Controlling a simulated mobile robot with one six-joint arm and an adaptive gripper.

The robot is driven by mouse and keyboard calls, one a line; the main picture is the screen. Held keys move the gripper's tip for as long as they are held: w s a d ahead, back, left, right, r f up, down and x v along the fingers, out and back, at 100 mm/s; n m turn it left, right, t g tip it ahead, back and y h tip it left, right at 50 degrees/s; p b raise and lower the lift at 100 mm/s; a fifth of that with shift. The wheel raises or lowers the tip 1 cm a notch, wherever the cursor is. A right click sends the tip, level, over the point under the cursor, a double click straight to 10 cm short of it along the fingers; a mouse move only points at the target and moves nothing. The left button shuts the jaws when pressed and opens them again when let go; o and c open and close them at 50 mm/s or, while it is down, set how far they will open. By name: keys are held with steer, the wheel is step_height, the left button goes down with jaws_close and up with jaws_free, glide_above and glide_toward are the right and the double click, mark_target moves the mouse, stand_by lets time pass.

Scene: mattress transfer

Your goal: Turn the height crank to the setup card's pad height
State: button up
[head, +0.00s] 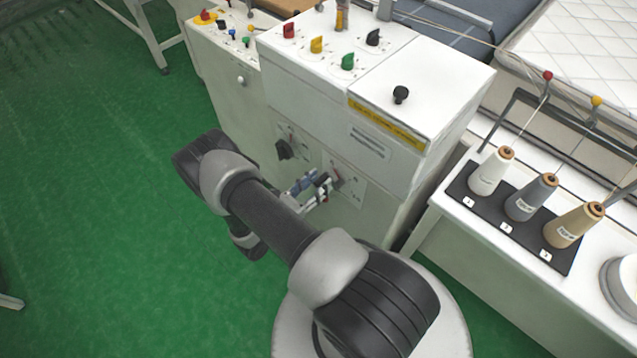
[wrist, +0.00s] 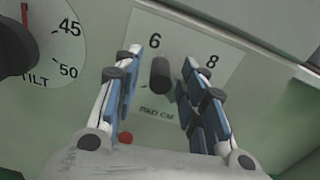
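The pad-height dial plate (wrist: 188,50), lettered "PAD CM", shows 6 and 8 in the wrist view. A dark cylindrical crank grip (wrist: 160,72) stands out from it, between the 6 and the 8 as seen here. My gripper (wrist: 160,68) is open, one finger on each side of the grip. A gap shows on the left; the right finger is close, and contact is unclear. In the head view my gripper (head: 312,190) is at the machine's front plate (head: 348,180). I cannot make out a setup card or its height.
The black tilt knob (head: 285,149) is left of my gripper; its dial (wrist: 60,45) shows 45 and 50. A white cabinet (head: 300,85) carries coloured knobs on top. Thread cones (head: 492,172) stand on a black tray at right. Green floor is clear at left.

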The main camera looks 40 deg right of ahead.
steer(key=shift+d, duration=0.35)
steer(key=shift+c, duration=0.3)
jaws_close()
